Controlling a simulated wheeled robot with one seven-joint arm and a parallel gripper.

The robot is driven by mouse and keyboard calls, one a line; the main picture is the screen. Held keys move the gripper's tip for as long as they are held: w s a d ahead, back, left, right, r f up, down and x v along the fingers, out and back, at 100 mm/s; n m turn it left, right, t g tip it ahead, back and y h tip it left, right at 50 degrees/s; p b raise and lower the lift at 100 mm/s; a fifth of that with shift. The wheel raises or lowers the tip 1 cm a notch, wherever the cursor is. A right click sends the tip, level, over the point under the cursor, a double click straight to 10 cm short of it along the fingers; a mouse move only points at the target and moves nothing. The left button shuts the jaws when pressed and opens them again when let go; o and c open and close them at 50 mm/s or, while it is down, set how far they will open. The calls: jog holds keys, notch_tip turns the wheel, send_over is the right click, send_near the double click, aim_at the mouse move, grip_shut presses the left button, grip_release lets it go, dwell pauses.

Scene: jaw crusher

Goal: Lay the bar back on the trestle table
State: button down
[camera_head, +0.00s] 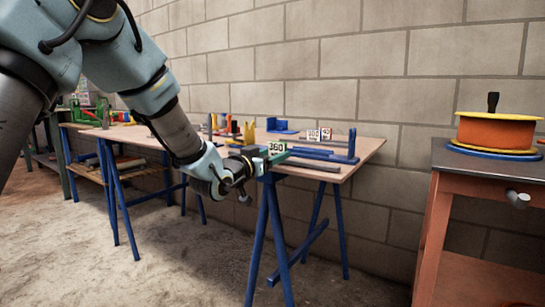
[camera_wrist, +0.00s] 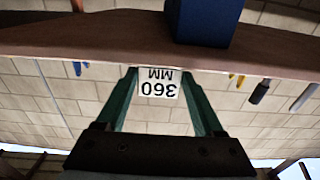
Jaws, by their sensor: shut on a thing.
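My gripper (camera_head: 266,158) is at the front edge of the trestle table (camera_head: 352,147), with its fingers shut on a bar that carries a white tag reading 360. In the wrist view the tag (camera_wrist: 160,83) shows upside down, reading 360 MM, between the green fingers of my gripper (camera_wrist: 160,76). In the head view a dark bar (camera_head: 312,164) runs right from the fingers over the tabletop. I cannot tell whether it touches the wood. The fingers and the tag hide its gripped part.
Other tagged bars and a blue upright holder (camera_head: 351,143) are on the table's right part. Yellow and orange items (camera_head: 248,133) stand farther left. A workbench (camera_head: 480,178) with an orange reel (camera_head: 495,133) stands at right. A block wall is close behind.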

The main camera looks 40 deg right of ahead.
jog(key=shift+f, duration=0.1)
grip_release()
jog(key=shift+r, duration=0.2)
jog(key=p+v, duration=0.1)
jog(key=v, duration=1.1)
jog(key=shift+f, duration=0.1)
